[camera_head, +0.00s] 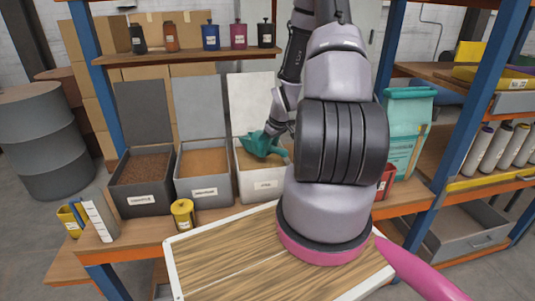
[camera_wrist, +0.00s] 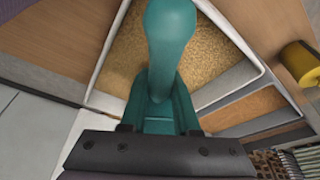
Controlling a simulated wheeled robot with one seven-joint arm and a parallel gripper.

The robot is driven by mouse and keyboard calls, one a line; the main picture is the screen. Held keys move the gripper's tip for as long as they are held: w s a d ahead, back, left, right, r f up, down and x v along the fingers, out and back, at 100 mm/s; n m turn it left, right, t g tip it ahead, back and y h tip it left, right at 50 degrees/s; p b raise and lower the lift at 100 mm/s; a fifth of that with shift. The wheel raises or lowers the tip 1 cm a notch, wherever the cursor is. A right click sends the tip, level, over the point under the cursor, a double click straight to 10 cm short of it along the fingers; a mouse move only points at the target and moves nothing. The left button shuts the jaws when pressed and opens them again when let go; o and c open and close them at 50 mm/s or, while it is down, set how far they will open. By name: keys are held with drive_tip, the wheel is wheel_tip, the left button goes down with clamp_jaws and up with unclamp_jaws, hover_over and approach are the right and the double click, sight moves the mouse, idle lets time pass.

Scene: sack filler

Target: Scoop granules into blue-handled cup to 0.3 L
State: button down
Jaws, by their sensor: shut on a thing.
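My gripper (camera_head: 274,127) is shut on a teal scoop (camera_head: 259,146) above the right-hand white bin (camera_head: 262,186). In the wrist view the scoop (camera_wrist: 172,45) extends from my gripper (camera_wrist: 155,130) over golden granules (camera_wrist: 205,65); I cannot tell whether it touches them or what it holds. A pale measuring cup (camera_head: 99,216) with dark markings and a blue handle (camera_head: 76,213) stands at the bench's left end. Its inside is hidden in the head view.
A grey bin (camera_head: 204,191) with tan granules and a dark bin (camera_head: 141,200) with brown granules stand left of the white bin. A yellow canister (camera_head: 183,214) stands in front. A white-edged wooden board (camera_head: 215,262) lies nearest. Lids stand upright behind the bins, under a bottle shelf (camera_head: 190,57).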

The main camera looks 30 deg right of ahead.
drive_tip(key=shift+t, duration=0.4)
drive_tip(key=shift+v, duration=2.6)
drive_tip(key=shift+s, duration=0.1)
drive_tip(key=shift+a, duration=0.1)
